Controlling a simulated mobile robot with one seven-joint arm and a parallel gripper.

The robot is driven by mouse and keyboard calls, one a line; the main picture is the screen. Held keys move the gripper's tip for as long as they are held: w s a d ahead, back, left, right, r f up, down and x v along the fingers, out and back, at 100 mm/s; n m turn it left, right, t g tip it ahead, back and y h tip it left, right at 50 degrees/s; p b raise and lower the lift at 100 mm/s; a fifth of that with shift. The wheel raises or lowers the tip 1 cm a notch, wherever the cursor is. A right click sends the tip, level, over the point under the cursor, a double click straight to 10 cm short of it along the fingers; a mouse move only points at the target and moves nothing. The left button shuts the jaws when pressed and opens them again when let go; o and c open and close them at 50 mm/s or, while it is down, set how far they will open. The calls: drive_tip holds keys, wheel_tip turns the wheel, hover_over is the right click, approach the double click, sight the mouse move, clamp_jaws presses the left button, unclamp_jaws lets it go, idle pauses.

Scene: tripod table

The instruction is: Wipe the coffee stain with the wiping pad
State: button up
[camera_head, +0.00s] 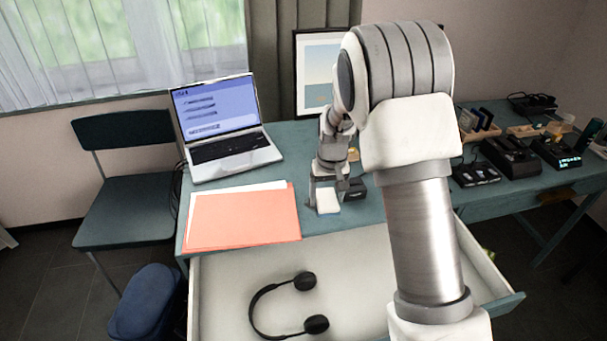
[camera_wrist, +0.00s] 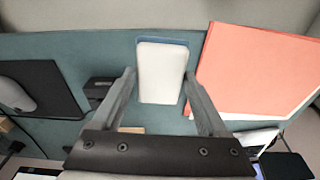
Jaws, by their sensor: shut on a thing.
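The wiping pad (camera_wrist: 161,72) is a white block with a blue edge along one end. In the wrist view it sits between the two fingers of my gripper (camera_wrist: 160,88), which is shut on it. In the head view the pad (camera_head: 327,203) shows below my gripper (camera_head: 328,184), low at the front of the teal tabletop, right of the orange folder. I cannot tell whether the pad touches the table. I see no coffee stain; my arm hides part of the tabletop.
An orange folder (camera_head: 243,217) lies close to the pad's left, with a laptop (camera_head: 235,151) behind it. A drawer (camera_head: 220,290) stands open below, holding headphones (camera_head: 262,306). Dark devices (camera_head: 510,155) crowd the table's right. A picture frame (camera_head: 300,80) stands at the back.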

drive_tip(key=w+a+r+n, duration=0.1)
drive_tip(key=w+a, duration=0.5)
drive_tip(key=shift+s+d+f+b, duration=0.1)
drive_tip(key=shift+f+b, duration=0.65)
drive_tip(key=shift+f, duration=0.65)
drive_tip(key=shift+d+f+b, duration=0.1)
drive_tip(key=shift+f+b, duration=0.65)
drive_tip(key=shift+f, duration=0.6)
drive_tip(key=shift+f+b, duration=0.45)
drive_tip(key=shift+f, duration=0.3)
